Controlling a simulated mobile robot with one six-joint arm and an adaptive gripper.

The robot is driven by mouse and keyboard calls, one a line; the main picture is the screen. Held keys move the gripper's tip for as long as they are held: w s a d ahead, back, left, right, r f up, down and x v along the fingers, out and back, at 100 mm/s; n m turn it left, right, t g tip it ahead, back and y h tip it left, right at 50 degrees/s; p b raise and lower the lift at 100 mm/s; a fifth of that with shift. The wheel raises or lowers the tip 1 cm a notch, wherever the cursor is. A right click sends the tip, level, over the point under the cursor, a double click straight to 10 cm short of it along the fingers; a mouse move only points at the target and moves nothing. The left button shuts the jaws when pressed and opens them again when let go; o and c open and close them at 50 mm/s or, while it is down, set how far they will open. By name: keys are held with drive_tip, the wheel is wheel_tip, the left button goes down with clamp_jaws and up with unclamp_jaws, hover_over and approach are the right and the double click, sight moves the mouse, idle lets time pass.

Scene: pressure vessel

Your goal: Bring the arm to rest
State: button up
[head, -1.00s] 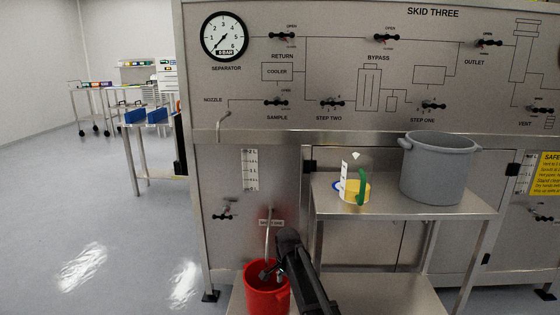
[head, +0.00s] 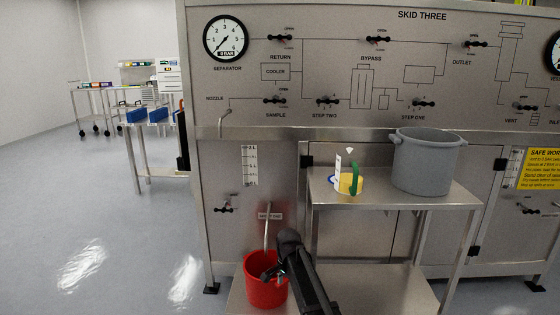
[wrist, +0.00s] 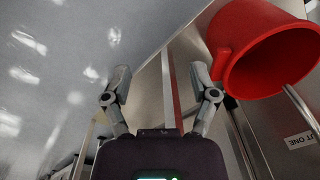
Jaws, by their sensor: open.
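My gripper (head: 272,272) is at the lower middle of the head view, beside the red bucket (head: 264,288) and partly in front of it. In the wrist view my gripper (wrist: 162,88) has its two fingers spread apart with nothing between them. The red bucket (wrist: 236,48) shows to the right of the fingers there, its opening facing the camera side. A thin metal pipe (head: 267,225) comes down from the skid to the bucket.
A steel table (head: 420,190) holds a grey pot (head: 425,165) and a clear jug with a green handle and yellow contents (head: 348,184). The skid panel (head: 350,70) with valves and a gauge (head: 226,38) stands behind. Open floor (head: 110,240) lies to the left.

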drive_tip(key=s+d+n, duration=0.5)
drive_tip(key=s+d, duration=0.2)
drive_tip(key=s, duration=0.4)
drive_tip(key=s+d+n, duration=0.4)
drive_tip(key=s+d, duration=0.4)
drive_tip(key=s, duration=0.2)
wheel_tip(320, 180, up, 37)
drive_tip(key=p, duration=3.7)
drive_tip(key=shift+w, duration=0.2)
drive_tip(key=shift+f, duration=0.15)
